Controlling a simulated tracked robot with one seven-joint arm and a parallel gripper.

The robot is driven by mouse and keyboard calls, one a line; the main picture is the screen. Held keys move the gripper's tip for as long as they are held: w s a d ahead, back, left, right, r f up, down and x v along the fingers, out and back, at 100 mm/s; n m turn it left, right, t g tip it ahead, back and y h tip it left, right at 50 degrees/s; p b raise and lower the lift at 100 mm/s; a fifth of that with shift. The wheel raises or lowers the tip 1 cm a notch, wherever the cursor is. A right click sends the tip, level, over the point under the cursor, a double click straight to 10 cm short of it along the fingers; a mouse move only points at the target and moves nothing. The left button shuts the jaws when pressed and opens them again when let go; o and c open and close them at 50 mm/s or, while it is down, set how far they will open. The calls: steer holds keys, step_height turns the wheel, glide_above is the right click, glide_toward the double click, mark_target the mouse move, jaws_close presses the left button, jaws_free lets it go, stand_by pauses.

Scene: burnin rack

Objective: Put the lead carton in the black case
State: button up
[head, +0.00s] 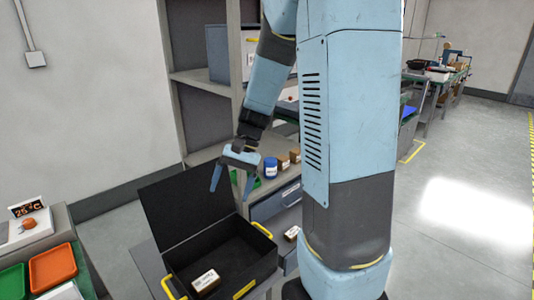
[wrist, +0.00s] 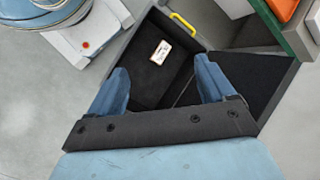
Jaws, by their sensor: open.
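The black case (head: 230,258) stands open on a grey surface at lower centre in the head view, lid up at the left, with yellow handles. A small brown carton (head: 206,281) with a white label lies on its floor near the front. In the wrist view, a carton (wrist: 160,53) lies inside the case (wrist: 145,88), apart from my fingers. My gripper (head: 232,186) is open and empty above the case; its fingers also show in the wrist view (wrist: 162,78). The label is too small to read, so I cannot tell whether this is the lead carton.
Another small labelled carton (head: 292,233) sits right of the case. Several brown items and a blue container (head: 270,168) stand on a shelf behind. Orange (head: 53,267) and green (head: 13,283) trays lie on a table at left. The floor at right is clear.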

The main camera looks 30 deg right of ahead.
steer(key=s+d+r+n+t+h, duration=0.3)
steer(key=s+r+n+t+h, duration=0.2)
steer(key=s+r, duration=0.9)
steer(key=r+t, duration=0.2)
steer(key=t, duration=0.1)
steer(key=shift+s+h, duration=0.2)
steer(key=shift+h, duration=0.1)
steer(key=shift+w+d, duration=0.1)
stand_by(0.5)
